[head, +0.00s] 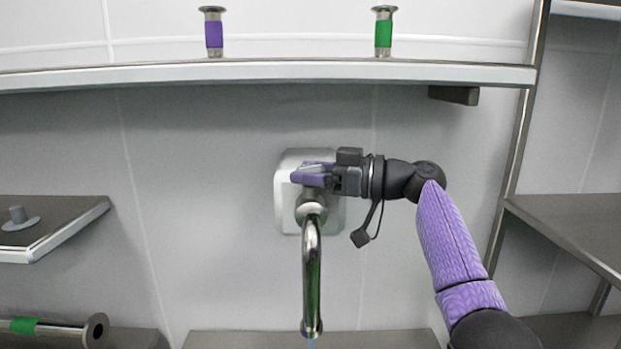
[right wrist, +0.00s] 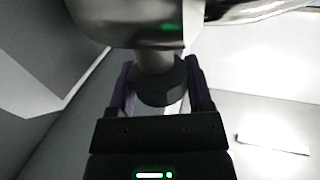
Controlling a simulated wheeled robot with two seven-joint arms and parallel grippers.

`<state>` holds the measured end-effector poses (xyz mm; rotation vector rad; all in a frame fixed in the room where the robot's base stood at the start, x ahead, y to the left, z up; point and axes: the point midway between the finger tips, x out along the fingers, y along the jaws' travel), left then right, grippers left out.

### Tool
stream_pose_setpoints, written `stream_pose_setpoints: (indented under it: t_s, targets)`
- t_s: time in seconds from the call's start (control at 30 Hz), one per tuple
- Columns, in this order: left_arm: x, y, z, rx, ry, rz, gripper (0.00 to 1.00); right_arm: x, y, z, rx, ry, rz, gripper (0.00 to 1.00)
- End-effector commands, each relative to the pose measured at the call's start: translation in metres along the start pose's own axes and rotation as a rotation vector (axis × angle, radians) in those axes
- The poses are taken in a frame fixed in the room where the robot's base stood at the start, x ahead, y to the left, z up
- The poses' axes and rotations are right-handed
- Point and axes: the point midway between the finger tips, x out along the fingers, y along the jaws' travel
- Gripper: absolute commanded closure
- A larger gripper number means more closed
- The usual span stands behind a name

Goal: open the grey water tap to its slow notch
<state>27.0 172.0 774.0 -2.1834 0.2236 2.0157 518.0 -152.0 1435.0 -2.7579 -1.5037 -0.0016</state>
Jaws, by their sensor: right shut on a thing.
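The grey water tap (head: 311,265) is fixed to a pale plate (head: 287,215) on the wall, its curved metal spout pointing down. A faint bluish trace, which looks like water, shows just under the spout's mouth (head: 311,343). My right gripper (head: 312,175) reaches in from the right, its purple fingers shut on the tap's handle above the spout. In the right wrist view the two fingers stand on either side of a dark round part of the tap (right wrist: 163,88). The fingers hide much of the handle, so its notch cannot be read. My left gripper is not in view.
A long shelf (head: 270,73) above the tap carries a purple-banded metal piece (head: 214,35) and a green-banded one (head: 383,34). A side shelf (head: 60,228) is at left, with a green-banded metal tube (head: 60,328) below it. Metal shelving (head: 575,220) stands at right.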

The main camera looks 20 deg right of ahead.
Motion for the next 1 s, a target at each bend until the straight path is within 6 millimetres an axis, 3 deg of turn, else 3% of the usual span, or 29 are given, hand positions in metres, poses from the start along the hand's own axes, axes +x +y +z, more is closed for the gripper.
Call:
stream_pose_setpoints:
  t_s: [0.53,0.57,0.7,1.0]
  targets:
    - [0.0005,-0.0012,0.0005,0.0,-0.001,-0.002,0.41,0.0002,0.0001,0.0005,0.0,-0.002,-0.032,0.94]
    - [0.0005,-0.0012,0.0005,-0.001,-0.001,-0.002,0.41,0.0002,0.0001,0.0006,0.0,-0.002,-0.032,0.33]
    - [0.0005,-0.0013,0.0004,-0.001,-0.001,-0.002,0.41,0.0001,0.0001,0.0006,0.001,-0.002,-0.031,0.03]
    - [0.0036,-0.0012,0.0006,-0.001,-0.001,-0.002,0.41,-0.0064,0.0009,0.0017,0.0,-0.001,-0.029,0.0]
